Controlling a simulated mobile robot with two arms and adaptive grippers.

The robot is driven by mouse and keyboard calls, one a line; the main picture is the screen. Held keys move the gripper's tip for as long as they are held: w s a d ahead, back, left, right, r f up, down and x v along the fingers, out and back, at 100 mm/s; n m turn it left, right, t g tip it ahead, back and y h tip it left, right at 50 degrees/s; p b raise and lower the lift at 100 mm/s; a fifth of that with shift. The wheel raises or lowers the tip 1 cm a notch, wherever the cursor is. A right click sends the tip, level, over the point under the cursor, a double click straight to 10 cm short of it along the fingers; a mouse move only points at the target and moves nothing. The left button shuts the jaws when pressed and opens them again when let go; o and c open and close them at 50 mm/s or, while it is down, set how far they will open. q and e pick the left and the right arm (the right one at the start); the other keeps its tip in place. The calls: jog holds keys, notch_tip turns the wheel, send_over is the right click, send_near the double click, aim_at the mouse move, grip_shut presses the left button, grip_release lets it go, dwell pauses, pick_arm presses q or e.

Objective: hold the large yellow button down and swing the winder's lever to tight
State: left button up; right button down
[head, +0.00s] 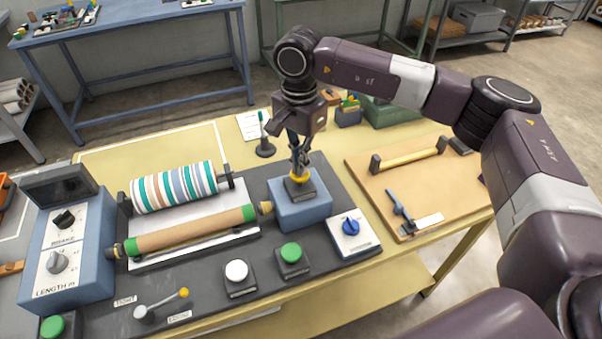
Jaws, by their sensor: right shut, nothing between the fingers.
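The large yellow button (298,178) sits in a dark square mount on top of a blue box (303,213). My right gripper (299,170) is shut and empty, pointing down with its fingertips at the button and partly hiding it. They look in contact; how far the button is pressed I cannot tell. The winder's lever (164,302) is a thin metal arm with a yellow knob, at the front left of the dark base plate. It points right from its grey pivot, near the right-hand label. The left-hand label (125,300) appears to read tight. My left gripper is out of view.
A striped roll (175,187) and a tan roller with green bands (190,231) lie left of the blue box. A white button (237,271), a green button (291,252) and a blue knob (351,226) stand in front. A blue control box (70,245) stands left of the lever.

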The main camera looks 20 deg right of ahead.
jog(key=shift+f+b, duration=0.95)
jog(key=shift+f, duration=0.35)
jog(key=shift+r, duration=0.1)
jog(key=shift+s+f, duration=0.2)
jog(key=shift+f, duration=0.05)
